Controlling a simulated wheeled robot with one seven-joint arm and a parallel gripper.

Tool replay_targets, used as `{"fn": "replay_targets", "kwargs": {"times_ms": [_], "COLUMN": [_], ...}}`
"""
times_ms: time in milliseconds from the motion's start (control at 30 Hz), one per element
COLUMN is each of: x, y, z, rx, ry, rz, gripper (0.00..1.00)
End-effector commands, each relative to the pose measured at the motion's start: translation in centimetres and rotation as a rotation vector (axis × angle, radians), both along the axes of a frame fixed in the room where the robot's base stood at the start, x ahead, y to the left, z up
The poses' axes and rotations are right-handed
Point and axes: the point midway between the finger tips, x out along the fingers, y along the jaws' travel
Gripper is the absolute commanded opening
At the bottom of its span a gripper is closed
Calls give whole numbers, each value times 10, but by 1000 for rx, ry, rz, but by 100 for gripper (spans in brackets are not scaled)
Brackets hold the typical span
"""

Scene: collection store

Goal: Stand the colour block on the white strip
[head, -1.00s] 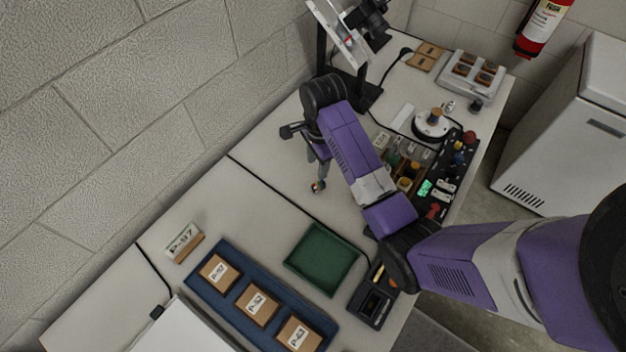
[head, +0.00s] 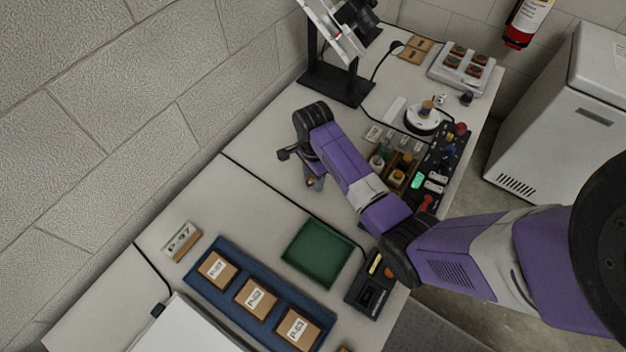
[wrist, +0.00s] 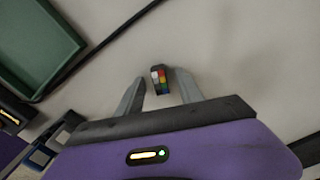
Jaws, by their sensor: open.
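The colour block (wrist: 159,77) is a small dark block with white, red, green, yellow and blue patches. It stands on the pale bench top, between the two open fingers of my gripper (wrist: 160,84) in the wrist view, with a gap on each side. In the head view my gripper (head: 314,183) points down at the bench, and only a small coloured bit of the block shows by the fingertips. The white strip (head: 395,110) lies flat on the bench farther back, to the right of my gripper and left of a round white device.
A green tray (head: 318,254) and a blue tray (head: 213,291) with labelled boxes lie nearer. A black stand (head: 337,88) is behind, and a wooden rack of bottles (head: 399,170) is to the right. A dark cable crosses the bench. Bench around the block is clear.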

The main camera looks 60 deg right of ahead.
Motion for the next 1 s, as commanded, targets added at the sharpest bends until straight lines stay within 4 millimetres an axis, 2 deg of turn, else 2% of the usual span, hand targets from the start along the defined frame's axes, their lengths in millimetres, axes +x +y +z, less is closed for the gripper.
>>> {"fn": "replay_targets", "kwargs": {"times_ms": [100, 333, 733, 1000], "x": [0, 0, 0, 0], "y": [0, 0, 0, -4], "z": [0, 0, 2, 14], "rx": [0, 0, 0, -1], "ry": [0, 0, 0, 0], "rz": [0, 0, 0, 1], "gripper": [44, 0, 0, 0]}}
